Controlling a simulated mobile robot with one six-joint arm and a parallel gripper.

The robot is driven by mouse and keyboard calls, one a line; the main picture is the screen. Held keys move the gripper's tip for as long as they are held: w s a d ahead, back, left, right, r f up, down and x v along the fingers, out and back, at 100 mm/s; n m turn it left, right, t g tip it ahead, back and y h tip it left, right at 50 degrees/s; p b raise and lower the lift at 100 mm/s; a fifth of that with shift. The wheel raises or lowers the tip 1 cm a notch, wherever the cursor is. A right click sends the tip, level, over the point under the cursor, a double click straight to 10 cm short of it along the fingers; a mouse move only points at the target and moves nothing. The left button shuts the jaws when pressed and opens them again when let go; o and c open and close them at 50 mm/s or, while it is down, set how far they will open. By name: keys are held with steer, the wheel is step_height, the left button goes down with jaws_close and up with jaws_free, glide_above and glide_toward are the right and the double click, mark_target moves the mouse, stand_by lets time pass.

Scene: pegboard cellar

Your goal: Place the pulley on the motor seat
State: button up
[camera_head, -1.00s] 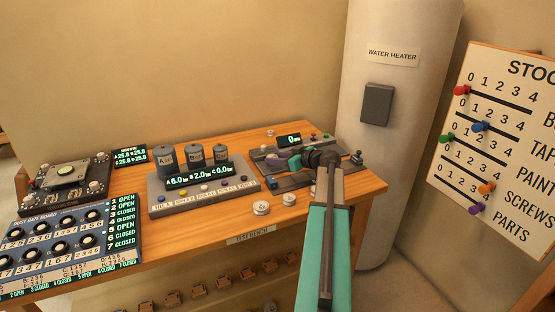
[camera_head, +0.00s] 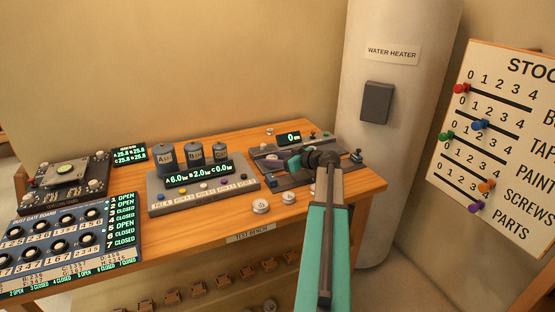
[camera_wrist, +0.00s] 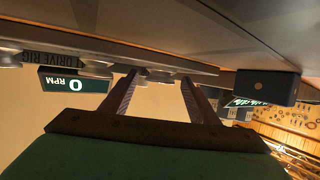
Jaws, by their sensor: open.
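Pale round discs that look like pulleys lie on the bench in the head view, one (camera_head: 261,207) near the front edge and another (camera_head: 288,197) beside it. I cannot tell which is the task's pulley. The drive rig (camera_head: 274,180) stands behind them, with its 0 RPM display also in the wrist view (camera_wrist: 75,85). My arm covers part of the rig, and I cannot make out the motor seat. My gripper (camera_wrist: 158,76) is open, with nothing seen between its fingers. It is low over the rig in the head view (camera_head: 288,163).
A console with three canisters (camera_head: 193,158) stands left of the rig. The dust gate board (camera_head: 60,240) is at the front left. The water heater (camera_head: 390,180) stands close behind the bench's right end. Bare wood (camera_head: 210,232) lies along the front.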

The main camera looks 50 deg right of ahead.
steer(key=shift+r, duration=0.2)
steer(key=shift+s, duration=0.4)
steer(key=b+v, duration=0.1)
steer(key=v, duration=1)
steer(key=shift+s+r, duration=0.1)
